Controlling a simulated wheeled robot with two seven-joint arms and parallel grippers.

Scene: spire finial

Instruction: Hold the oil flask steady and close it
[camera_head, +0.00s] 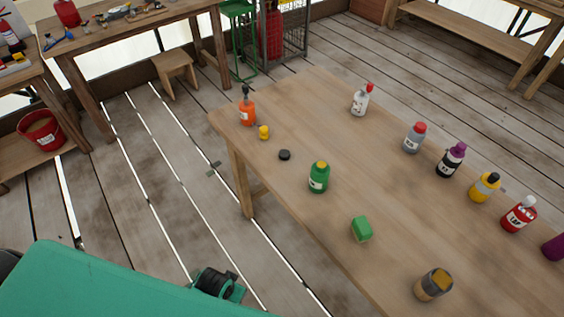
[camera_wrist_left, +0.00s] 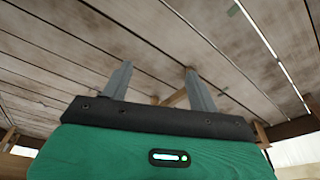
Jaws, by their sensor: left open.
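No bottle's label is readable, so I cannot tell which one is the oil flask. A green bottle (camera_head: 319,178) with a yellow top stands upright near the table's near-left edge. A small black disc, like a cap (camera_head: 284,155), lies to its upper left, apart from it. A small yellow piece (camera_head: 264,132) stands farther left. An orange bottle (camera_head: 247,108) with a dark nozzle stands at the left corner. My left gripper (camera_wrist_left: 160,84) is open and empty in the left wrist view, with the plank floor beyond its fingers. My right gripper is not in view.
The wooden table (camera_head: 320,110) also holds a green block (camera_head: 361,229), a jar (camera_head: 433,285) with a brownish top, a white bottle (camera_head: 361,100) with a red top, and a row of several bottles on the right. The table's middle is clear. A stool (camera_head: 175,70) stands behind.

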